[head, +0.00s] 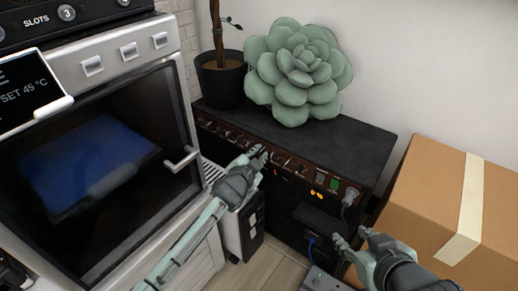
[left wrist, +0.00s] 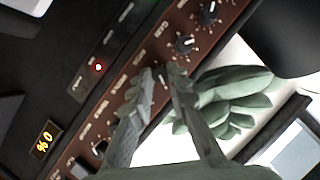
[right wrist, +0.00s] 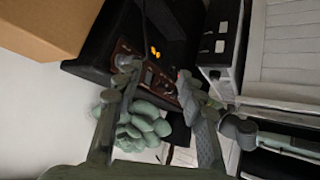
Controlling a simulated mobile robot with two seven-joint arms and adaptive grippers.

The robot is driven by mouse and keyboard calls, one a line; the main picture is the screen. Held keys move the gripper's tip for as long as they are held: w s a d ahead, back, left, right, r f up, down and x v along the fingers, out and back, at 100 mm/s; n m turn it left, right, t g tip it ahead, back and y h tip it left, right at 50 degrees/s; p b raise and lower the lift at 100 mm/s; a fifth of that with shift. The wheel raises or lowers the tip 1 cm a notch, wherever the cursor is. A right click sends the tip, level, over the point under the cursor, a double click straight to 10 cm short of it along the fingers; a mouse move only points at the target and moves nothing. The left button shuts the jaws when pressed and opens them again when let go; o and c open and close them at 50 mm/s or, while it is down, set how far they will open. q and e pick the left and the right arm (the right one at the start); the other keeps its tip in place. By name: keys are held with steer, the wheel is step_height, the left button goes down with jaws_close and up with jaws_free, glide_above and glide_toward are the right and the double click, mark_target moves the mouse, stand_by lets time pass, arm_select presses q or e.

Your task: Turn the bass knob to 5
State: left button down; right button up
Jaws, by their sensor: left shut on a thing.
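A black amplifier (head: 330,140) with a brown knob panel stands against the wall. Its panel (left wrist: 150,62) carries a row of black knobs, including one at the upper right (left wrist: 208,12) and another (left wrist: 185,44) below it. My left gripper (head: 258,154) reaches the panel, its fingers (left wrist: 166,76) closed on a knob that they mostly hide. I cannot read which label belongs to this knob, nor its pointer. My right gripper (head: 350,240) is open and empty, in front of the amplifier's right side; its fingers are spread in the right wrist view (right wrist: 160,80).
A green succulent-shaped cushion (head: 297,72) and a potted plant (head: 221,80) stand on the amplifier. A cardboard box (head: 430,200) is close on the right. An oven (head: 110,140) stands on the left. A yellow display (left wrist: 43,145) and a red light (left wrist: 98,67) are lit.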

arm_select(q)
steer(key=shift+a+r+n+g+h+p, duration=0.15)
steer(key=shift+n+g+h+p, duration=0.15)
steer(key=shift+n+p, duration=0.6)
arm_select(e)
steer(key=s+d+f+m+g+h, duration=0.1)
steer(key=s+d+f+g, duration=0.15)
steer(key=s+d, duration=0.2)
steer(key=s+d+f+g+h, duration=0.2)
steer(key=s+d+g, duration=0.2)
steer(key=s, duration=0.2)
arm_select(q)
steer(key=n+g+p, duration=0.1)
steer(key=p, duration=0.3)
steer(key=shift+w+a+h, duration=0.1)
steer(key=shift+h, duration=0.3)
steer(key=shift+n, duration=0.4)
arm_select(e)
step_height(320, 180, down, 10)
steer(key=w+y, duration=0.1)
steer(key=w, duration=0.2)
steer(key=shift+a, duration=0.4)
steer(key=shift+f, duration=0.1)
arm_select(q)
steer(key=c, duration=1.5)
jaws_free()
steer(key=shift+o, duration=0.2)
arm_select(e)
steer(key=shift+s, duration=0.1)
